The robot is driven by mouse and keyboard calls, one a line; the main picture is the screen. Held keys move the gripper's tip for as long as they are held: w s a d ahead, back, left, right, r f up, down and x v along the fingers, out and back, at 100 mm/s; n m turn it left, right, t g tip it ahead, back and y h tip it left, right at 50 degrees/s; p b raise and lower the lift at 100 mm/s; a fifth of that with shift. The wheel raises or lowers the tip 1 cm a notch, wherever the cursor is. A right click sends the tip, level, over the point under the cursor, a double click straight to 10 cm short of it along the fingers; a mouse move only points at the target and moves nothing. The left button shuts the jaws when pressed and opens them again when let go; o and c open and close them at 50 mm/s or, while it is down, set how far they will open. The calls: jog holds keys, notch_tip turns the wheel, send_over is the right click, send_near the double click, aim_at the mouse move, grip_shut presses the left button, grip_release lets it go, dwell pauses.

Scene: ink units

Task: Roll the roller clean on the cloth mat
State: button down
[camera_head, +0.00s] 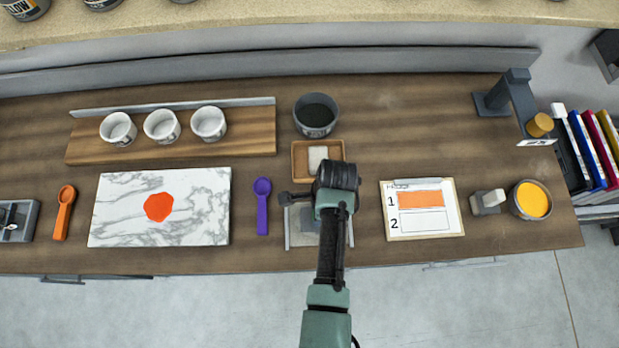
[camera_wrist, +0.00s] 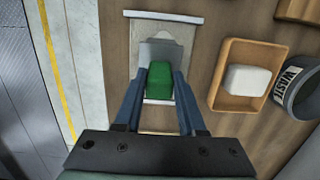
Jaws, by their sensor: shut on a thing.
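In the wrist view my gripper (camera_wrist: 160,75) is shut on the green handle (camera_wrist: 160,88) of the roller. A grey part, perhaps the roller's head, shows just past the handle over the cloth mat (camera_wrist: 187,38); I cannot tell whether it touches the cloth. The mat is pale beige with whitish bars at its ends. In the head view my arm covers most of the mat (camera_head: 296,240) and hides the roller and my fingertips.
A wooden tray (camera_head: 298,169) with a white block and a waste bin (camera_head: 315,112) stand behind the mat. A purple spoon (camera_head: 263,210) and a marble slab (camera_head: 110,215) with orange ink lie left. A card (camera_head: 452,222) and a yellow pot (camera_head: 532,200) are right.

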jog(key=shift+d, duration=0.35)
jog(key=d+r, duration=0.3)
jog(key=r, duration=0.2)
jog(key=shift+r+p, duration=0.4)
jog(key=shift+p, duration=0.05)
jog(key=shift+d, duration=0.3)
dwell(0.5)
